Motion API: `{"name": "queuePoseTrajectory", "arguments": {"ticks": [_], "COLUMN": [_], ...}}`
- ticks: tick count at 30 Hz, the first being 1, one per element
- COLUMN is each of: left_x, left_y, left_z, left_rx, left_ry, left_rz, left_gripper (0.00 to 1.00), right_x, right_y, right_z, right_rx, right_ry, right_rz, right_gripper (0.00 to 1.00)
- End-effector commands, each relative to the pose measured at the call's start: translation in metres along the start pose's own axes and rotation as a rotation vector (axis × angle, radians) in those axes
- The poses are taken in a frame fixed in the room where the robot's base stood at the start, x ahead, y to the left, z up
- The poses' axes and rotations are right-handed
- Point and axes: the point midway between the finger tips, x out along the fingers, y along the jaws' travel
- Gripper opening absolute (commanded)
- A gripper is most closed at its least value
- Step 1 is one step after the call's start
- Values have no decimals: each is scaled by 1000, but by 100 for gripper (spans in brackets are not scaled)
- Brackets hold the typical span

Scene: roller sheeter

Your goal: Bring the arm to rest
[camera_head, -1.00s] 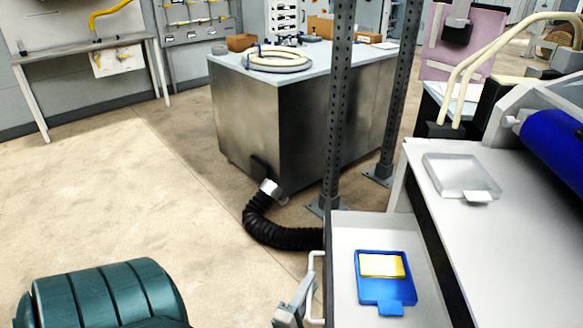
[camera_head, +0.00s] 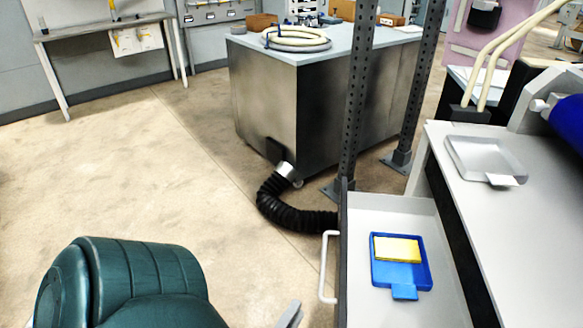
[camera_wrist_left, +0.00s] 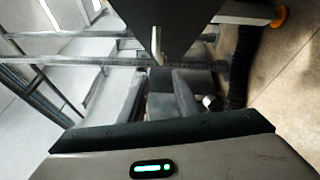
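My left gripper (camera_head: 290,316) shows only as a grey tip at the bottom edge of the head view, below and left of the white drawer handle (camera_head: 324,268) and apart from it. In the left wrist view its two dark fingers (camera_wrist_left: 160,92) stand apart with nothing held between them. The drawer (camera_head: 446,306) is pulled open. Inside lies a blue tray (camera_head: 404,291) with a yellow block (camera_head: 397,249) on it. My right gripper is not in view.
A white worktop (camera_head: 465,215) with a clear, shallow tray (camera_head: 484,160) stands right of the drawer. A dark perforated post (camera_head: 357,100), a black hose (camera_head: 285,215) and a metal cabinet (camera_head: 265,100) stand beyond. Open floor (camera_head: 150,180) lies to the left.

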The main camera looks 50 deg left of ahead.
Motion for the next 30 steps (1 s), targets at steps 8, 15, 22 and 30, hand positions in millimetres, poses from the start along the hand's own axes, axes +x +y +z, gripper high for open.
{"name": "queuePoseTrajectory", "arguments": {"ticks": [8,15,22,30], "left_x": [-8,-8,-7,-8], "left_y": [1,0,0,0], "left_z": [0,0,0,0], "left_rx": [-1,-1,-1,-1], "left_ry": [0,0,0,0], "left_rz": [1,1,0,0], "left_gripper": [29,29,29,29], "right_x": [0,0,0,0], "right_y": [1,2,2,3], "right_z": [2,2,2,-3], "right_rx": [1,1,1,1], "right_ry": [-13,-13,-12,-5], "right_rz": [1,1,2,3], "right_gripper": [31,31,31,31]}}
